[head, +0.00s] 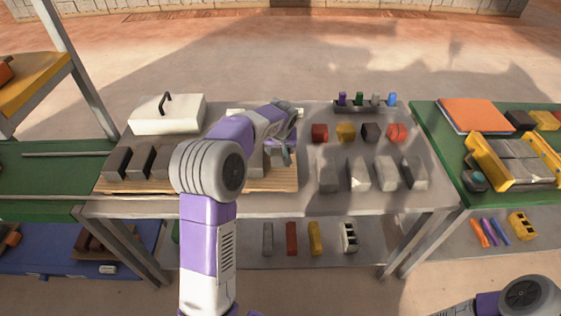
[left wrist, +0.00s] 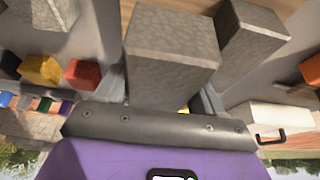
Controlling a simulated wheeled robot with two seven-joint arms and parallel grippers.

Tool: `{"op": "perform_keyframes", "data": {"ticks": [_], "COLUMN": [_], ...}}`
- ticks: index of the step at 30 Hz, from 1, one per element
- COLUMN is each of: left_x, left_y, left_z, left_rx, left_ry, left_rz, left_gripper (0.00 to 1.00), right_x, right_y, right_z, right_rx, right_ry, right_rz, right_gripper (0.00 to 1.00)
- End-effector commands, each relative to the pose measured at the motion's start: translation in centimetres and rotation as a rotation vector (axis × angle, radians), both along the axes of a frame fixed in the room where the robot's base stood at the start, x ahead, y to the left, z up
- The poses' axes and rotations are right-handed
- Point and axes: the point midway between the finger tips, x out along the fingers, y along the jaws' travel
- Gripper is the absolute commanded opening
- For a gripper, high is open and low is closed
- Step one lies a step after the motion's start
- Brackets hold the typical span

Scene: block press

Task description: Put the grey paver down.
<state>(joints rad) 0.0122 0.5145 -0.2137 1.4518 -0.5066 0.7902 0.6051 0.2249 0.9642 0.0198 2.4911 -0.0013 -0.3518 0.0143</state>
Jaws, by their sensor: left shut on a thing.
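The grey paver (left wrist: 172,58) is a rough block held between the two fingers of my left gripper (left wrist: 165,95) in the left wrist view. In the head view my left gripper (head: 284,150) is low over the right part of the wooden board (head: 272,186), and the arm hides much of the board. I cannot tell whether the paver touches the board. Another grey block (left wrist: 246,36) is close beside the held one. Dark grey blocks (head: 118,162) stand on the board's left part. My right gripper is not in view; only part of that arm shows.
A white box with a black handle (head: 167,114) stands behind the board. Several grey blocks (head: 386,173) and small coloured blocks (head: 346,132) stand to the right on the grey table (head: 300,205). A green table (head: 445,150) with a yellow holder (head: 486,163) is at the right.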

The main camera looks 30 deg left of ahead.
Motion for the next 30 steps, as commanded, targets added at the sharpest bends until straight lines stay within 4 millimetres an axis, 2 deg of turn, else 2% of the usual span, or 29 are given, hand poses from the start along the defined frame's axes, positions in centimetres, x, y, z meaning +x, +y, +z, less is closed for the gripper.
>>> {"op": "perform_keyframes", "data": {"ticks": [4,9,12,24,25,27,30], "left_x": [0.1,0.1,0.1,0.1,0.0,0.0,0.0], "left_y": [0.0,0.0,0.0,0.0,-0.1,0.0,0.0], "left_z": [-1.1,-3.8,-4.8,-5.2,-5.3,-5.3,-5.3], "left_rx": [0.001,0.001,0.001,0.001,0.000,0.001,0.001], "left_ry": [-0.007,-0.005,-0.007,-0.008,-0.002,-0.002,-0.002], "left_rz": [-0.001,-0.002,-0.001,-0.002,-0.002,-0.001,-0.001], "left_gripper": [0.00,0.00,0.00,0.00,0.71,0.79,0.79], "right_x": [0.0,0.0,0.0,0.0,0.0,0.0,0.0], "right_y": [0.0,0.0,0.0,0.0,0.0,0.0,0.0], "right_z": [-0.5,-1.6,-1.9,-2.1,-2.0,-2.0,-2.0], "right_rx": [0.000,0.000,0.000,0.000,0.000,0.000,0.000], "right_ry": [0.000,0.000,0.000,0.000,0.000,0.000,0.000], "right_rz": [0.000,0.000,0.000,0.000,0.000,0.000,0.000], "right_gripper": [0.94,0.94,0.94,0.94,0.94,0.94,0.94]}}
